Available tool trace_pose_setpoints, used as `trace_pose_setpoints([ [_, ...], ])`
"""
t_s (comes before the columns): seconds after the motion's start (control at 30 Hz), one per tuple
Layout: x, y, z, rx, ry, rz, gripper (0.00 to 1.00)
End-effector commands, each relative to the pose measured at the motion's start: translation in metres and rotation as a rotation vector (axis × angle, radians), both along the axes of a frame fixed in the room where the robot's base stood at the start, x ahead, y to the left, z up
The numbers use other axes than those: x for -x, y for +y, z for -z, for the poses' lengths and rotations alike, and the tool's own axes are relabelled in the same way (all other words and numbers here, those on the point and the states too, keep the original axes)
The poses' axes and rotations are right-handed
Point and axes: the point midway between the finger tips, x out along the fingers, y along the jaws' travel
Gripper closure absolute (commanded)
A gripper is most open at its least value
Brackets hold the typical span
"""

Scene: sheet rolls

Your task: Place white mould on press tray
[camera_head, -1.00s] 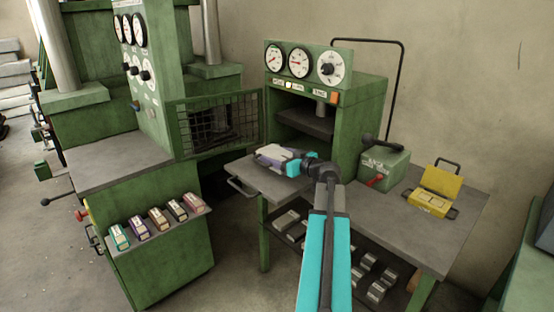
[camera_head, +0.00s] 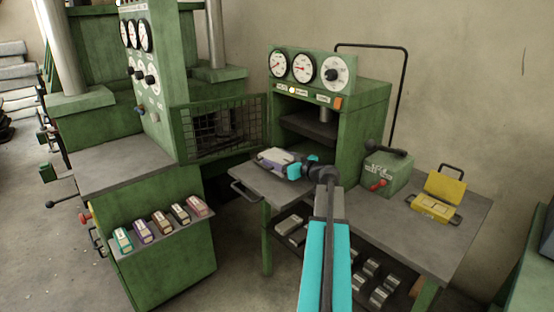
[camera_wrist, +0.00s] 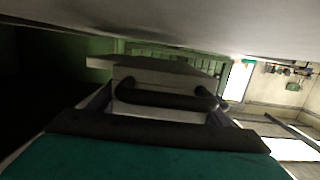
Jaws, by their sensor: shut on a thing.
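The white mould (camera_head: 272,155) is at the press tray, the grey plate (camera_head: 262,184) with a front handle that sticks out of the small green press. My gripper (camera_head: 287,164) reaches in from the right and is shut on the mould. The mould looks level, over or on the tray; I cannot tell whether its underside touches. In the wrist view, the mould's pale body (camera_wrist: 160,76) and dark handle (camera_wrist: 165,97) fill the middle, close to the camera. The gripper's jaws hide part of the mould.
The press opening (camera_head: 308,125) is behind the tray. A green control box (camera_head: 386,168) and an open yellow mould (camera_head: 437,200) stand on the bench to the right. A mesh guard (camera_head: 220,125) is at the left. Several coloured moulds sit on a low shelf (camera_head: 178,232).

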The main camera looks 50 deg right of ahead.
Motion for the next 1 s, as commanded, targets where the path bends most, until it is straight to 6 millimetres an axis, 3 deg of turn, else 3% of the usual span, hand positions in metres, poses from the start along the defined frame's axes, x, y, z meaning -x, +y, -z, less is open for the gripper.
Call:
trace_pose_setpoints([
  [0.4,0.0,0.0,0.023,0.0,-0.006,0.001,0.92],
  [0.97,-0.001,0.0,0.027,0.0,-0.006,0.0,0.92],
  [1.0,0.0,0.0,0.03,0.001,0.0,0.0,0.28],
])
